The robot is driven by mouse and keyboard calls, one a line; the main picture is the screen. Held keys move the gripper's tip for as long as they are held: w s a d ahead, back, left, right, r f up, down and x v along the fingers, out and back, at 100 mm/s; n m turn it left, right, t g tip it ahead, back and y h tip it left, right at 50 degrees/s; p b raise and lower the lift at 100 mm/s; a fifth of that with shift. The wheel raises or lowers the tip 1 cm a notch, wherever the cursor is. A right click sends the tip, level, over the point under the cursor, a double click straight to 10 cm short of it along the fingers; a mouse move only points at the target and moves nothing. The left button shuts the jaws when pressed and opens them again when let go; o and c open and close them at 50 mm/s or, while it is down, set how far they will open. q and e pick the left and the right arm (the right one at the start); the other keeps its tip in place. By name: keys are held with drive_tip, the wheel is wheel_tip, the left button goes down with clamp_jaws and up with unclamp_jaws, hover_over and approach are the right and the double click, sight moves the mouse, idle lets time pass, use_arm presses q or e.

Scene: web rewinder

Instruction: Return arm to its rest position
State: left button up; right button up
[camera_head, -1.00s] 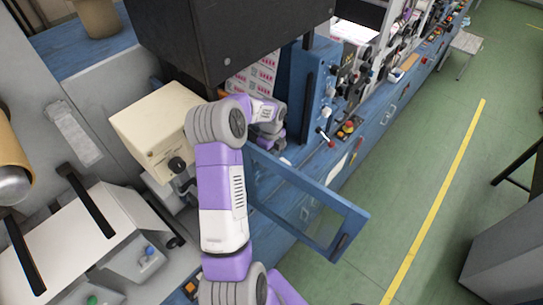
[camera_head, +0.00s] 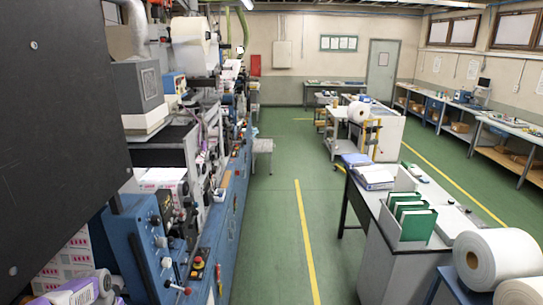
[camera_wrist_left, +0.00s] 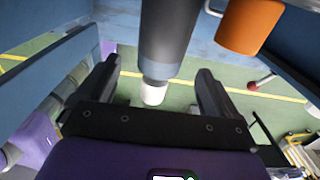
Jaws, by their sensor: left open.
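My left gripper (camera_wrist_left: 158,72) shows in the left wrist view with its two black fingers wide apart. A dark grey cylinder with a white tip (camera_wrist_left: 166,45) stands between the fingers in the picture, with visible gaps on both sides. I cannot tell its depth relative to the fingertips. In the head view, only a purple and white part of my left arm (camera_head: 75,292) shows at the bottom left corner, beside the machine. The left gripper cannot be made out there. My right arm and gripper are not in view.
An orange cylinder (camera_wrist_left: 250,24) and blue panels (camera_wrist_left: 45,80) lie close around the left gripper. The green aisle (camera_head: 275,225) is clear.

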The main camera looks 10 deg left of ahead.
use_arm(q)
wheel_tip(320, 180, down, 6)
drive_tip(key=shift+f+p, duration=0.15)
drive_tip(key=shift+p, duration=0.3)
drive_tip(key=shift+w+d, duration=0.15)
drive_tip(key=shift+d, duration=0.9)
drive_tip(key=shift+d+r, duration=0.2)
drive_tip(key=shift+d, duration=0.25)
drive_tip(key=shift+a, duration=0.1)
